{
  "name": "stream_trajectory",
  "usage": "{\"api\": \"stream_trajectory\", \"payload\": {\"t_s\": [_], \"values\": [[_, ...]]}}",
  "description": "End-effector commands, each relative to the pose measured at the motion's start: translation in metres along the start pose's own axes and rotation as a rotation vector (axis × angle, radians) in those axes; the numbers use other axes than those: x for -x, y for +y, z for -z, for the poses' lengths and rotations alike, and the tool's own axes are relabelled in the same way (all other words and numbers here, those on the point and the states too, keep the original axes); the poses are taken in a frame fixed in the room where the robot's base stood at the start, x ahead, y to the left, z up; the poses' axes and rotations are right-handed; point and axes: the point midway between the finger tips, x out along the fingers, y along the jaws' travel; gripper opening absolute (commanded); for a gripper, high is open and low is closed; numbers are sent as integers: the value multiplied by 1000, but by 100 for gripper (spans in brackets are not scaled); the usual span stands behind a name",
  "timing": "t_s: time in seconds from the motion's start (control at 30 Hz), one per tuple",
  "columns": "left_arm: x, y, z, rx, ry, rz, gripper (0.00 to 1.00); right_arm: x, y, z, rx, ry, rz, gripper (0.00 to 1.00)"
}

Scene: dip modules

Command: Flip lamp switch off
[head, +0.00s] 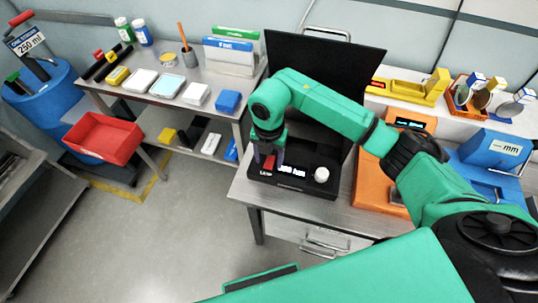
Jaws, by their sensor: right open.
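The lamp switch (269,162) is a small red rocker on a black control box (293,184), with a white "LAMP" label below it. The box also has a lit white display (292,170) and a white round knob (321,174). My right gripper (266,156) points down at the switch from above, its dark fingers at or just over the red rocker. It is open and holds nothing that I can see. The fingers partly cover the switch, so its position and any contact are unclear. My left gripper is not in view.
A black screen (340,75) stands behind the box. An orange device (370,185) and a blue case (490,150) are to its right. A metal shelf table (190,100) with small boxes, a red bin (103,138) and a blue drum (50,95) are left. Floor in front is clear.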

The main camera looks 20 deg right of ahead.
Motion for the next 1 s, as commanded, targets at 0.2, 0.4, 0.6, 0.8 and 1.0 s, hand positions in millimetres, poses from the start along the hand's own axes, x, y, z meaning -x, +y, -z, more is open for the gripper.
{"api": "stream_trajectory", "payload": {"t_s": [0.2,0.4,0.6,0.8,1.0], "values": [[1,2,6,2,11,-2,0,-8,0,0,2,-1,0,62],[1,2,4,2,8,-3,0,-8,0,0,1,-1,0,24],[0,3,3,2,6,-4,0,-8,0,0,0,2,0,0],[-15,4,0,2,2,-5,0,-10,0,-6,-5,148,2,0],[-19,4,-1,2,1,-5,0,-6,0,-8,0,258,-1,0]]}}
